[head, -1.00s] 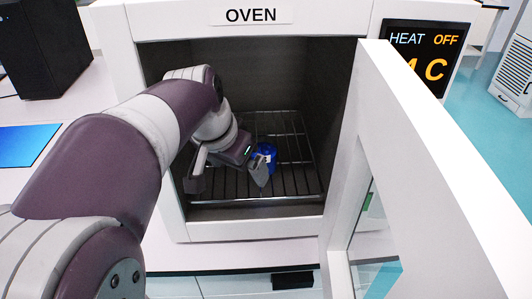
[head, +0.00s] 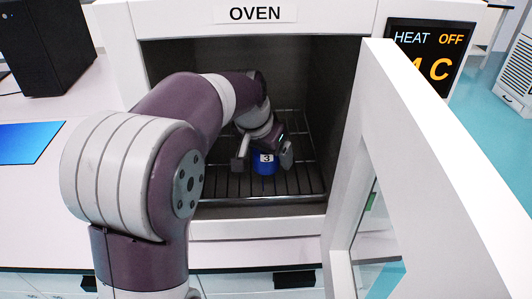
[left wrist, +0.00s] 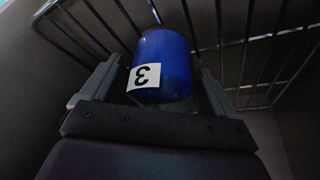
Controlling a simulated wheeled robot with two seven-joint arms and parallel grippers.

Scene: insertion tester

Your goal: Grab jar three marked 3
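The blue jar (head: 264,166) with a white label marked 3 stands on the wire rack inside the oven. My left gripper (head: 265,157) is inside the oven with its fingers spread, one on each side of the jar. In the left wrist view the jar (left wrist: 163,62) sits between the two open fingers (left wrist: 150,95), with its label facing me upside down. Small gaps seem to show between the fingers and the jar, so it does not look clamped. My right gripper is not in view.
The oven (head: 270,228) is open at the front. Its white door (head: 425,170) stands swung out on the right, close to the opening. The wire rack (head: 300,180) has free room around the jar. A display (head: 428,55) reads HEAT OFF.

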